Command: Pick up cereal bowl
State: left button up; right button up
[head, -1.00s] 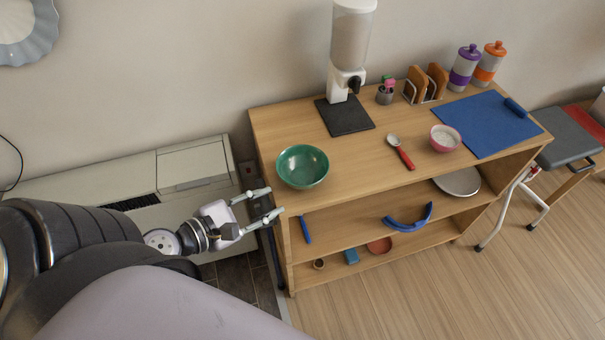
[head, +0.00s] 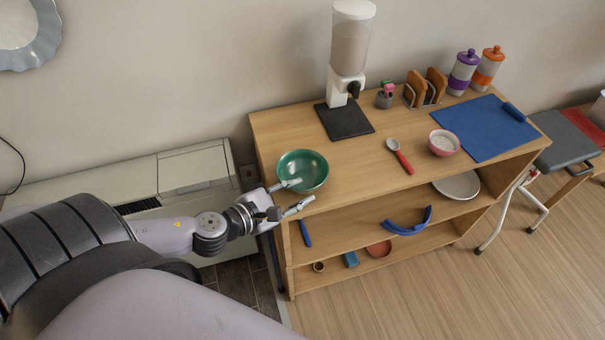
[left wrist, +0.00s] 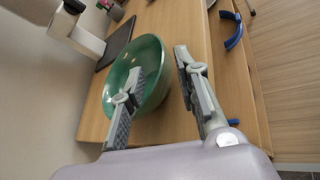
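A green bowl (head: 302,165) stands upright on the left end of the wooden shelf unit's top. It also shows in the left wrist view (left wrist: 150,58). My left gripper (head: 305,191) is open at the bowl's near side. In the left wrist view, one finger overlaps the bowl's inside and the other is beyond its right rim, so the near rim appears between the fingers (left wrist: 158,62). Whether they touch it cannot be told. A smaller pink bowl (head: 443,143) with pale contents stands farther right on the top. My right gripper is not in view.
The wooden top (head: 350,165) is clear between the green bowl and a red-handled spoon (head: 399,155). Behind stand a dispenser (head: 350,50) on a dark mat and toast-like slices in a rack. A blue mat (head: 485,127) lies right. Lower shelves hold several items.

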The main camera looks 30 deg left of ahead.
aim_at(306, 190)
pick_arm(q)
jog(key=shift+w+d, duration=0.2)
jog(key=shift+w, duration=0.25)
jog(key=p+x, duration=0.1)
jog(key=x, duration=0.2)
jog(key=shift+w+d, duration=0.1)
jog(key=shift+d, duration=0.05)
jog(key=shift+w+d+f, duration=0.15)
jog(key=shift+w+f, duration=0.15)
jog(key=shift+w, duration=0.15)
jog(key=shift+c, duration=0.2)
grip_shut()
